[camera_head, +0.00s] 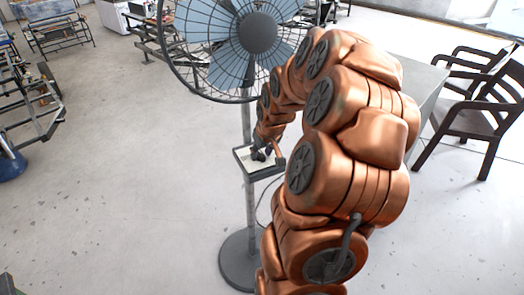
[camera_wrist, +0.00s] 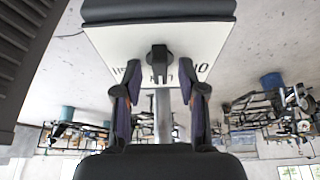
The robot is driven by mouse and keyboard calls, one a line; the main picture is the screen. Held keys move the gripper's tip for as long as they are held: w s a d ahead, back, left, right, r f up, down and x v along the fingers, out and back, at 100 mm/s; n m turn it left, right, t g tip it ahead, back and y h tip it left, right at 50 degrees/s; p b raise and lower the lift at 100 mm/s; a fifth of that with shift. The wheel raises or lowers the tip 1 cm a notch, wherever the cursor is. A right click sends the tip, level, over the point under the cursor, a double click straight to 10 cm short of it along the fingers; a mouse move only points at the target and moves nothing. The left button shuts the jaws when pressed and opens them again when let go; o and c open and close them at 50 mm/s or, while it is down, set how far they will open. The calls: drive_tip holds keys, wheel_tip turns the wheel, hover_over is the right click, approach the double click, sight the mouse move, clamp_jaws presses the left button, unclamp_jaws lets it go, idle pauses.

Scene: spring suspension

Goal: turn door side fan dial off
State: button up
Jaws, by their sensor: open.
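The fan (camera_head: 258,33) stands on a pole with a control box (camera_head: 266,176) partway up it. In the wrist view, the box's white panel (camera_wrist: 108,42) bears black lettering, partly hidden, and a dark dial (camera_wrist: 158,57) sticks out near its middle. My gripper (camera_wrist: 160,90) is open, with one finger on each side below the dial in the picture. The gap between the fingers is lined up with the dial, and I see no finger touching it.
The fan's round base (camera_head: 235,262) rests on the grey floor. A table (camera_head: 428,88) and dark armchairs (camera_head: 465,118) stand to the right, behind my arm. Metal racks (camera_head: 55,30) stand at the left and back. The floor left of the fan is clear.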

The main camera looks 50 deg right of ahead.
clamp_jaws()
drive_tip(key=shift+d, duration=0.1)
drive_tip(key=shift+w, duration=0.1)
idle(0.3)
drive_tip(key=n+y+b, duration=0.1)
drive_tip(key=n+b, duration=0.1)
drive_tip(key=n, duration=0.1)
drive_tip(key=shift+f+b, duration=0.15)
drive_tip(key=shift+b, duration=0.25)
drive_tip(key=n+y+b, duration=0.1)
drive_tip(key=n+b, duration=0.1)
drive_tip(key=n, duration=0.1)
drive_tip(key=shift+n+y+b, duration=0.3)
drive_tip(key=shift+b, duration=0.05)
drive_tip(key=n+y+b, duration=0.1)
drive_tip(key=n, duration=0.1)
drive_tip(key=n+b, duration=0.1)
drive_tip(key=n, duration=0.1)
drive_tip(key=shift+d+n+y, duration=0.2)
drive_tip(key=shift+n+y, duration=0.2)
drive_tip(key=shift+r+n+g, duration=0.2)
drive_tip(key=shift+n+g, duration=0.1)
unclamp_jaws()
